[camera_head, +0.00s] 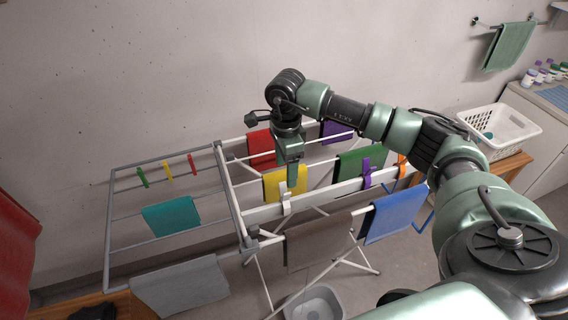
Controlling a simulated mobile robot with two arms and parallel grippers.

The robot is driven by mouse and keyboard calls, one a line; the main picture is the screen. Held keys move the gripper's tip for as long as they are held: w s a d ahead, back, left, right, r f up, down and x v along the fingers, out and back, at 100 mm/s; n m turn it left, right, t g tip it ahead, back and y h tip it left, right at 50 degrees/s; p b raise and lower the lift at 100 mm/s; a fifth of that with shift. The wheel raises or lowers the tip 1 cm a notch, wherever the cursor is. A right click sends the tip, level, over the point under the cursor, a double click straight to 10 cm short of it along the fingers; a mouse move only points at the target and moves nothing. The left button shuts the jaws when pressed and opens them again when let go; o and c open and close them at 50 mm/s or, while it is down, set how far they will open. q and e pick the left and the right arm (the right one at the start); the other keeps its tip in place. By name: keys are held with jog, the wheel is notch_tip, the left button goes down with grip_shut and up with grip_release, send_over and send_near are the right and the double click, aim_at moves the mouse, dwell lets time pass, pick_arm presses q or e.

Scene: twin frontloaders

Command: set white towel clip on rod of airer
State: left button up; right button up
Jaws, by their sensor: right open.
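The airer (228,195) stands by the wall, with white and grey rods. A white towel clip (286,206) sits upright at its wide white front rail, in front of a yellow towel (270,188). My right gripper (292,183) points down just above the white clip. It is open, and its fingers overlap the yellow towel in the view. I cannot tell whether the fingertips touch the clip. My left gripper is not in view.
A purple clip (366,173) and an orange clip (401,166) sit further right along the rail. Green, yellow and red clips hang on the left wing. Several towels hang on the rods. A white basket (512,139) stands at right, a grey basin (314,306) below.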

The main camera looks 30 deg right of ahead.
aim_at(285, 188)
jog(key=f+b, duration=0.2)
jog(key=f, duration=0.1)
jog(key=f+b, duration=0.2)
jog(key=f, duration=0.2)
jog(key=shift+w, duration=0.2)
jog(key=shift+f+b, duration=0.6)
jog(key=shift+f, duration=0.3)
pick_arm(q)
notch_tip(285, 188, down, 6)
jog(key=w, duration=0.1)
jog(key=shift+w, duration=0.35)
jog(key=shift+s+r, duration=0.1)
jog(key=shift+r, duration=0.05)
pick_arm(e)
jog(key=shift+r, duration=0.1)
jog(key=shift+c, duration=0.4)
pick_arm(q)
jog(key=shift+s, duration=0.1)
pick_arm(e)
grip_shut()
jog(key=shift+s, duration=0.1)
